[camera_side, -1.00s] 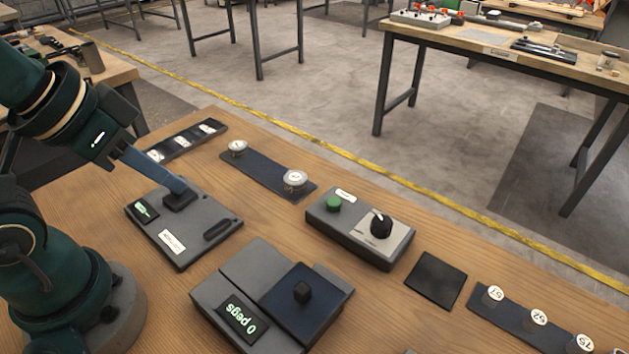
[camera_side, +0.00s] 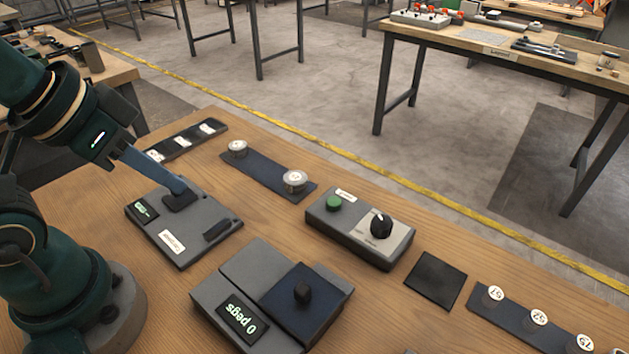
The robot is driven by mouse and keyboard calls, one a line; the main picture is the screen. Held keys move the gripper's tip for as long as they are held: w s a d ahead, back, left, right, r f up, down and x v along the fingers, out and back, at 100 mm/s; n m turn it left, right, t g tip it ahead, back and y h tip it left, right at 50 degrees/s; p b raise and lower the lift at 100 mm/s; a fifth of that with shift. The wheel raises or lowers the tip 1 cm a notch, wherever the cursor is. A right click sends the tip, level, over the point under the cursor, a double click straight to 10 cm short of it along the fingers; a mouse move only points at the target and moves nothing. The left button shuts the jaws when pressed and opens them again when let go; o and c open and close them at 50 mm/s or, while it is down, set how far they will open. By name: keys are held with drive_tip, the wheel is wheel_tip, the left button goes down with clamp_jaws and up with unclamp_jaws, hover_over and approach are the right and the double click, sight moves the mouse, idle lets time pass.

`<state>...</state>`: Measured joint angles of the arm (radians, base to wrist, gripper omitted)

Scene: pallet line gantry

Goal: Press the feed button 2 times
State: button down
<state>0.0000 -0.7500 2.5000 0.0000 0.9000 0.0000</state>
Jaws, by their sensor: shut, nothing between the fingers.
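My gripper (camera_side: 181,189) is shut and empty, and its tip is down at a black square pad (camera_side: 177,203) on a grey box (camera_side: 201,246) at the left. The tip seems to touch the pad; I cannot tell whether the pad is pressed in. The box also has a small display with green marks (camera_side: 142,212), a white label (camera_side: 171,241) and a dark bar (camera_side: 217,230). A green round button (camera_side: 334,203) sits on another grey box (camera_side: 324,230), beside a black knob (camera_side: 381,223). I cannot read which control is marked feed.
A dark strip (camera_side: 263,174) holds two round discs. A black square mat (camera_side: 436,280) and a strip of numbered discs (camera_side: 514,313) lie at the right.

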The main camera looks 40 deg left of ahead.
drive_tip(key=w+a+r+t+y, duration=0.2)
drive_tip(key=w+a+r, duration=0.15)
drive_tip(key=w, duration=0.35)
drive_tip(key=m+t+h, duration=0.1)
drive_tip(key=m+t, duration=0.1)
drive_tip(key=m, duration=0.6)
hover_over(334, 202)
wheel_tip(334, 202, down, 5)
drive_tip(key=shift+s+a+r, duration=0.15)
drive_tip(key=shift+s, duration=0.3)
drive_tip(key=shift+f, duration=4.4)
drive_tip(key=shift+f, duration=0.1)
